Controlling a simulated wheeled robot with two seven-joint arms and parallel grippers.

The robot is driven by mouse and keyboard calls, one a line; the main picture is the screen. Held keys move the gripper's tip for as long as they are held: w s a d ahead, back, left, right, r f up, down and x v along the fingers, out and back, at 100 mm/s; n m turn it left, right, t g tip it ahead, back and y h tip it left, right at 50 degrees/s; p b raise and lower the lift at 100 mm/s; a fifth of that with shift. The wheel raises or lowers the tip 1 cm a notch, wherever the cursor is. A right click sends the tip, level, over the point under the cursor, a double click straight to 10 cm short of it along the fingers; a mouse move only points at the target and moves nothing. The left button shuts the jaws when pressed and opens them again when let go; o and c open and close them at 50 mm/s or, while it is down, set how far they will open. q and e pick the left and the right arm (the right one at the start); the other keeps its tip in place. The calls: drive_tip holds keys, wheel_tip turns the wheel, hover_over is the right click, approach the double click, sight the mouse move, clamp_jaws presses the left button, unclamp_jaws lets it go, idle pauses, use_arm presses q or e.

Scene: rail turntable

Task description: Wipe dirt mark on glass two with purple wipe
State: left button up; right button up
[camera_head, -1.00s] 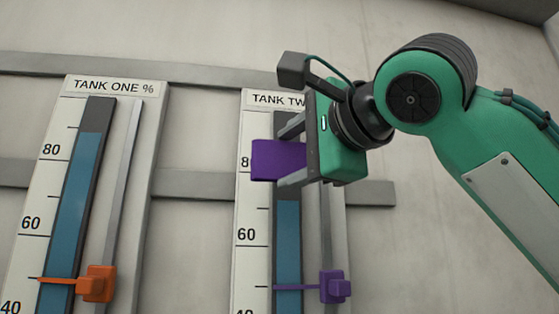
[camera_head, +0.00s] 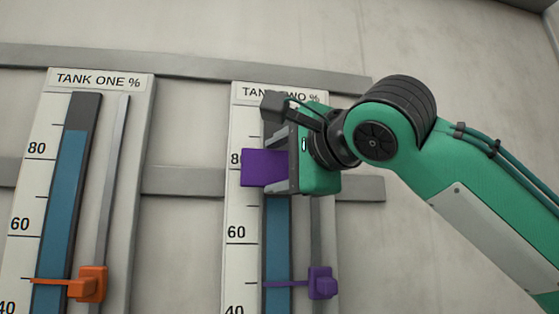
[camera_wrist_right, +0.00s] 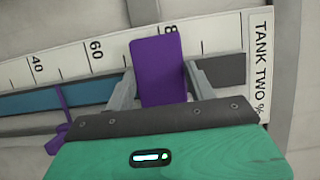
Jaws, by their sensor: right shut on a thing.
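The purple wipe (camera_head: 262,168) is a flat block held between the fingers of my right gripper (camera_head: 280,166). It is in front of the tank two gauge, near the 80 mark, and covers part of the scale and tube. In the right wrist view the wipe (camera_wrist_right: 160,70) stands between the two grey fingers. The tank two glass (camera_head: 276,225) shows blue liquid below the gripper. No dirt mark shows; the wipe and gripper hide part of the glass. I cannot tell whether the wipe touches the glass. My left gripper is not in view.
A purple slider pointer (camera_head: 320,283) sits on tank two's rail below the gripper. The tank one gauge (camera_head: 75,180) with an orange pointer (camera_head: 90,285) stands at the left. Grey horizontal rails (camera_head: 180,181) run along the wall behind. The wall at the right is bare.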

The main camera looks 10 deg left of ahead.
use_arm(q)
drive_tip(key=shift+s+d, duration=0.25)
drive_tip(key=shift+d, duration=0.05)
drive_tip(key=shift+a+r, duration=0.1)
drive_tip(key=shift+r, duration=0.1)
use_arm(e)
drive_tip(key=shift+w+a, duration=0.25)
drive_tip(key=shift+w, duration=0.3)
drive_tip(key=shift+w+a, duration=0.2)
drive_tip(key=shift+w, duration=0.3)
drive_tip(key=shift+w+d+f, duration=0.1)
drive_tip(key=shift+w+d, duration=0.2)
drive_tip(key=shift+d, duration=0.45)
drive_tip(key=shift+s+a+b, duration=0.25)
drive_tip(key=shift+a+b, duration=0.35)
drive_tip(key=shift+a, duration=0.2)
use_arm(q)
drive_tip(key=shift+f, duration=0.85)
